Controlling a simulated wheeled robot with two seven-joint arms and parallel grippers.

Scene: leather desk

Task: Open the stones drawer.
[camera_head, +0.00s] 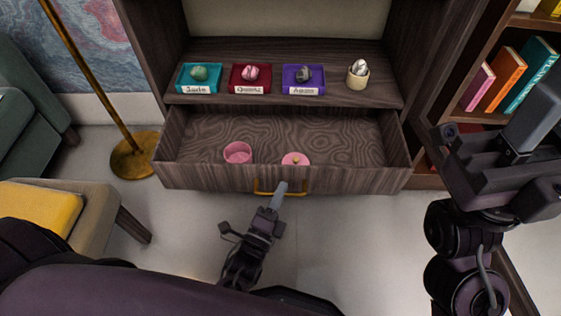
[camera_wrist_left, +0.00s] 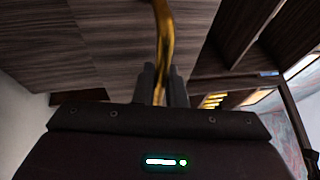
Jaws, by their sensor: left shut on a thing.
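The wooden drawer (camera_head: 205,177) stands pulled out below the desk top, with its inside visible. A pink open cup (camera_head: 238,152) and a pink round lid-like piece (camera_head: 295,159) with a small knob lie in it. My left gripper (camera_head: 280,190) is at the brass handle (camera_head: 262,190) on the drawer front. In the left wrist view the two fingers (camera_wrist_left: 160,85) are shut on the handle bar (camera_wrist_left: 163,40). My right gripper (camera_head: 495,175) is at the right, away from the drawer; its fingers do not show clearly.
On the shelf above stand a teal tray (camera_head: 198,89), a red tray (camera_head: 249,90) and a purple tray (camera_head: 303,90), each with a stone, plus a small cup (camera_head: 357,82) with a silvery stone. A bookshelf is right; a brass lamp base (camera_head: 135,158) and yellow-cushioned seat (camera_head: 40,208) are left.

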